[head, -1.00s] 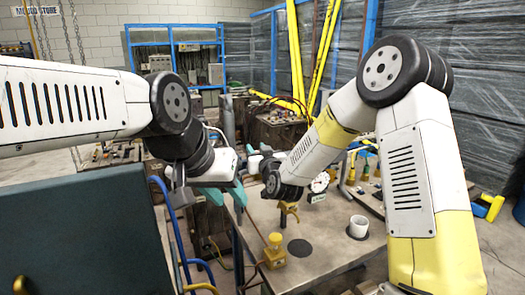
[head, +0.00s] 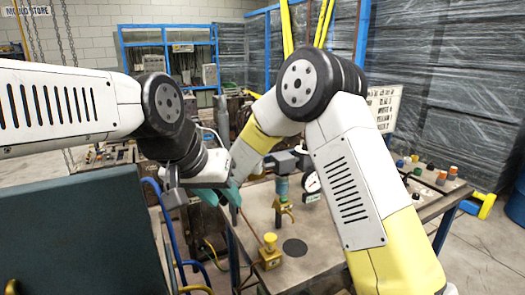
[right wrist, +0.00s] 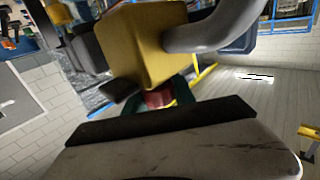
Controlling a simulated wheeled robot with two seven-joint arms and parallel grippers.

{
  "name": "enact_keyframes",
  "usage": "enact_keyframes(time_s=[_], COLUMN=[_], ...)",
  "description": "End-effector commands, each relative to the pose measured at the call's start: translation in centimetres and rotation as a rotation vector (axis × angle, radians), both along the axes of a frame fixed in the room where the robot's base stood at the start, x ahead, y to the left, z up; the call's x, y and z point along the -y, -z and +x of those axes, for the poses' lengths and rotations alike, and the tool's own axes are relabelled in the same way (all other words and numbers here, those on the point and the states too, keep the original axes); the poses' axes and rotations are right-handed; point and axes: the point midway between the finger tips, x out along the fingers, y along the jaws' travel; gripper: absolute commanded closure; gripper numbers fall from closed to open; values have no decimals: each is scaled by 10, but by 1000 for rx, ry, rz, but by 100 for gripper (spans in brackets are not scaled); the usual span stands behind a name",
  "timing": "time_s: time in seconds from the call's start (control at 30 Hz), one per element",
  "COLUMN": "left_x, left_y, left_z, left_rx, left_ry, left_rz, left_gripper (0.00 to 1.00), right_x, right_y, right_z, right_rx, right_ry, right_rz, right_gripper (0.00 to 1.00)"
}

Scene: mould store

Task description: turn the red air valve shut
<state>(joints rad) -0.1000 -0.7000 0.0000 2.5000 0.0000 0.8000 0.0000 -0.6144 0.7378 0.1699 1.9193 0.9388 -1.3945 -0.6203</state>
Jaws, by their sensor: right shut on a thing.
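In the right wrist view, a small red piece, the air valve's handle (right wrist: 158,98), sits between the teal fingers of my right gripper (right wrist: 160,103), which is shut on it. A yellow block (right wrist: 150,45) with a grey curved pipe is right beyond it. My left gripper (head: 221,196) has teal fingers spread apart, empty, over the bench's left edge.
The metal bench (head: 325,240) holds a yellow button box (head: 270,254), a black disc (head: 295,248), a round gauge (head: 311,182) and a yellow fitting (head: 283,206). A dark green cabinet (head: 80,240) stands at the left front. Blue hoses (head: 165,225) hang beside it.

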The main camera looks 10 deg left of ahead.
Motion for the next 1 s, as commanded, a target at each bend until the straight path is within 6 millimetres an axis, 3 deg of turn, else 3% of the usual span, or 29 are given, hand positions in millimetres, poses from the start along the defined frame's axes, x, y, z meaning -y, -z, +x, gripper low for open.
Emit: enact_keyframes(time_s=[0.47,0.5,0.6,1.0], left_x=[0,0,0,0], left_y=[0,0,0,0], left_z=[0,0,0,0], left_rx=[0,0,0,0], left_ry=[0,0,0,0], left_rz=[0,0,0,0], left_gripper=[64,64,64,64], right_x=[1,1,1,1], right_y=[-4,-4,-3,-1], right_z=[1,1,1,1], right_rx=[9,9,8,3], right_ry=[15,15,14,13], right_rz=[2,2,3,1], right_gripper=[100,65,47,47])
